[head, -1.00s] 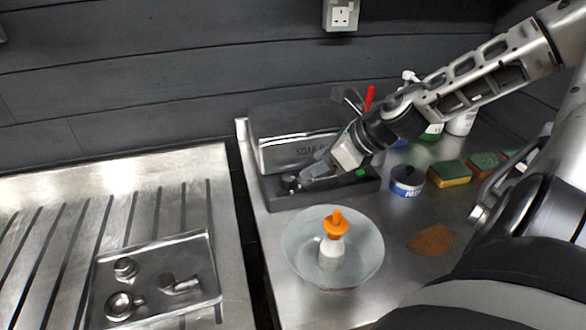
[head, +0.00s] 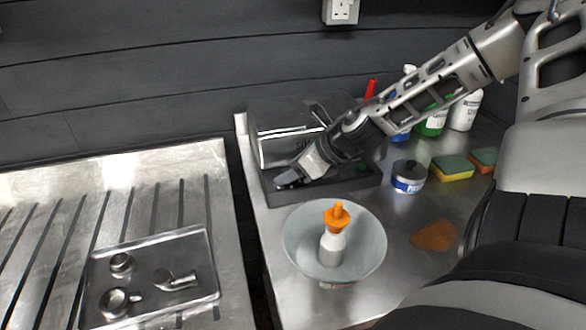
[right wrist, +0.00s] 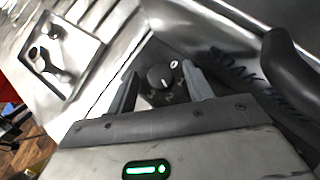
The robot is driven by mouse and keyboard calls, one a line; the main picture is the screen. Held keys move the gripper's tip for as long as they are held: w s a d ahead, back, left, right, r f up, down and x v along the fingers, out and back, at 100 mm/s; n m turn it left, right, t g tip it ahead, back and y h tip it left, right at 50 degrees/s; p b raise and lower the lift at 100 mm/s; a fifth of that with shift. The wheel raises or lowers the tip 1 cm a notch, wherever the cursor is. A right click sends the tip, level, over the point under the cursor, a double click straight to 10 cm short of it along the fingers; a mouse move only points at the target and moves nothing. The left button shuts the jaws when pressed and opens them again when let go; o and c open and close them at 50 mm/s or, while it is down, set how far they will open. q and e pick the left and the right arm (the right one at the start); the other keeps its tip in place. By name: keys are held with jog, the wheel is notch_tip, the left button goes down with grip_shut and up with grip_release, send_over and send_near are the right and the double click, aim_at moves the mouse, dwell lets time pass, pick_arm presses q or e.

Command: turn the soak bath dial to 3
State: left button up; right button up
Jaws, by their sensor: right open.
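The soak bath (head: 285,150) is a dark unit with a shiny metal front, standing on the steel counter against the wall. Its dial (right wrist: 160,77) is a round dark knob with a pale pointer mark, on a dark panel with white numbers around it. I cannot read clearly which number the pointer faces. My right gripper (right wrist: 165,90) is open, with one finger on either side of the dial in the right wrist view; contact is not clear. In the head view my right gripper (head: 288,178) is at the unit's front left corner and hides the dial. My left gripper is not in view.
A pale bowl (head: 300,258) with an orange-topped bottle (head: 333,240) stands just in front of the unit. A blue-labelled tin (head: 407,178), sponges (head: 452,168) and several bottles stand to the right. A metal tray (head: 205,262) of fittings lies on the left drainer.

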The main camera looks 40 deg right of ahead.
jog(key=c, duration=1)
jog(key=shift+o, duration=0.2)
